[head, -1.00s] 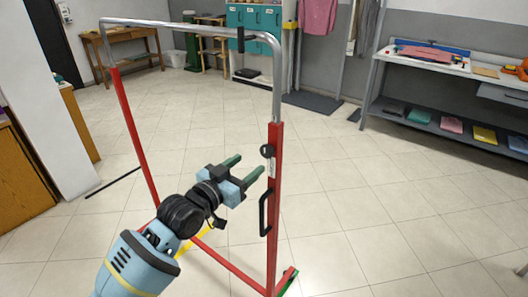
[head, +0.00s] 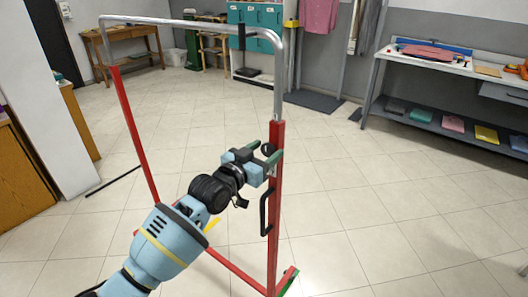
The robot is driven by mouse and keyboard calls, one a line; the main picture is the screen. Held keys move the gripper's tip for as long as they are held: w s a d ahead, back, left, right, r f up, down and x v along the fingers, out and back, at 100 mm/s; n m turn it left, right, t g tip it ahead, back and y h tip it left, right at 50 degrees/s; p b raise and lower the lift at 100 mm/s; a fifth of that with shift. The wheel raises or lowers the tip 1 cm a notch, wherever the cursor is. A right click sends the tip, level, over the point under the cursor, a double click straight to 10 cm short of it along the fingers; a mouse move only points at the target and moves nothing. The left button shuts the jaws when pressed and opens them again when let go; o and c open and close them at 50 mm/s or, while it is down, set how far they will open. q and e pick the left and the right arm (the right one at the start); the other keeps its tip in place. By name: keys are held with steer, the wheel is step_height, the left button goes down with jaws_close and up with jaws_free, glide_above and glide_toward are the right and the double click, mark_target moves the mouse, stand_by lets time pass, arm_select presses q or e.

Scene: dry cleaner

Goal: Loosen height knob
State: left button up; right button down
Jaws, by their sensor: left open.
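A garment rack stands in front of me with a silver upper frame and red lower posts (head: 275,222). A small round black height knob (head: 267,149) sits near the top of the right red post. My left gripper (head: 264,152) is open, its two green fingers reaching to the knob, one on the left and one on the right of it. I cannot tell whether the fingers touch it. Part of the knob and the post's label are hidden behind the gripper. My right gripper is out of view.
A black handle (head: 264,213) sticks out from the right post below the knob. A work table (head: 440,62) with a lower shelf stands at the right. The tiled floor between is clear.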

arm_select(q)
steer(key=shift+c, duration=0.4)
steer(key=c, duration=0.9)
